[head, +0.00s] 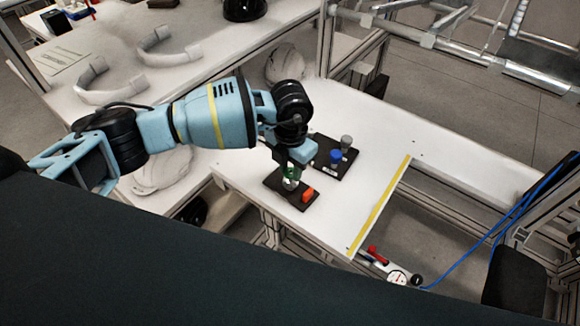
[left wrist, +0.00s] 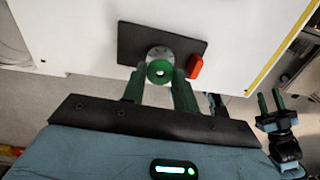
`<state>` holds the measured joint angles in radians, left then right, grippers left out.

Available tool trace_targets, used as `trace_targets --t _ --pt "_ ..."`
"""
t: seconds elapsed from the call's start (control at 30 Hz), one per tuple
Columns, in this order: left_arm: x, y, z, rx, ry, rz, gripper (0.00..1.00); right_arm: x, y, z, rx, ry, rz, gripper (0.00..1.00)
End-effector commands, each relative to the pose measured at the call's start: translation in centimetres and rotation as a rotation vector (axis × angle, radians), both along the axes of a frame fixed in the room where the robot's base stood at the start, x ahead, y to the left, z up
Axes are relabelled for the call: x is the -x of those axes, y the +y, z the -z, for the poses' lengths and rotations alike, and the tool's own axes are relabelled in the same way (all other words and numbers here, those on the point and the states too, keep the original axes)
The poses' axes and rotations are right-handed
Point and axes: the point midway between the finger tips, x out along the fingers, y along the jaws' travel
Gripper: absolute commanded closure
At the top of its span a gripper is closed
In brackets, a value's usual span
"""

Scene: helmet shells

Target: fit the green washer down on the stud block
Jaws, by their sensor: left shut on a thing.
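The green washer (left wrist: 152,70) is a ring with a hole in its middle. My left gripper (left wrist: 172,80) is shut on it, one green finger at each side. In the left wrist view the washer overlaps a grey round stud (left wrist: 160,53) on a black plate (left wrist: 130,42), which looks like the stud block. I cannot tell whether washer and stud touch. In the head view my left gripper (head: 290,172) points down over this black plate (head: 275,189), and the washer is hard to separate from the green fingers. My right gripper (left wrist: 271,103) shows at the right of the left wrist view, fingers apart and empty.
An orange-red block (head: 307,194) stands on the plate beside the stud. A second black plate (head: 325,165) behind carries a blue piece (head: 336,156) and a grey cylinder (head: 347,141). A yellow strip (head: 380,205) marks the table's right edge. The white table right of the plates is clear.

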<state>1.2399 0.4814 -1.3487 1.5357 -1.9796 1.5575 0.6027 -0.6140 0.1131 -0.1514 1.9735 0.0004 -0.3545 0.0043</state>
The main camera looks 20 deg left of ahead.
Motion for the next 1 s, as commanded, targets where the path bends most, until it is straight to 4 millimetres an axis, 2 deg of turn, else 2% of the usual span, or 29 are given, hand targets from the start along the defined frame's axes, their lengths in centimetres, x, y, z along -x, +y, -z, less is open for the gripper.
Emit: trace_targets --t 0.43,1.0 --pt "0.0 0.0 0.2 0.001 0.001 0.000 0.92 0.1 -0.3 0.1 0.010 0.001 -0.009 0.64" --pt "0.0 0.0 1.4 0.000 0.002 0.000 0.92 0.4 0.0 0.5 0.000 0.013 0.001 0.64"
